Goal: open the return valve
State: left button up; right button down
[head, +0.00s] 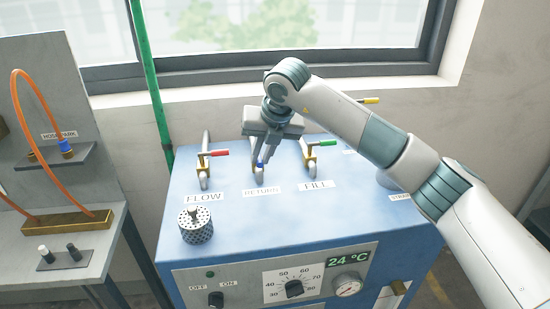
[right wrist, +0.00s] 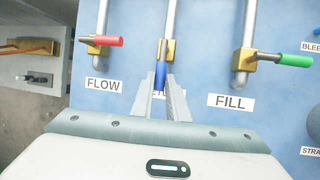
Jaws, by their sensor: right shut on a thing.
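The return valve has a brass body (right wrist: 167,50) on a grey pipe and a blue lever (right wrist: 161,75). In the right wrist view the lever lies roughly in line with its pipe and points toward my gripper. My right gripper (right wrist: 163,84) is shut on the blue lever's end. In the head view my right gripper (head: 264,163) reaches down over the valve and hides most of it. The RETURN label (head: 262,190) lies in front of the valve and is partly covered by my fingers in the wrist view. My left gripper is not in view.
The red flow lever (head: 217,153) at left and green fill lever (head: 325,143) at right stand crosswise to their pipes, close to my gripper. A perforated cylinder (head: 195,226) stands on the blue machine (head: 280,222). A hose park (head: 62,152) is at far left.

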jog(key=shift+r, duration=0.1)
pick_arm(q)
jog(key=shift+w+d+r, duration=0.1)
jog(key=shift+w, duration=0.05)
pick_arm(e)
jog(key=c, duration=1.7)
grip_release()
jog(key=shift+a, duration=0.1)
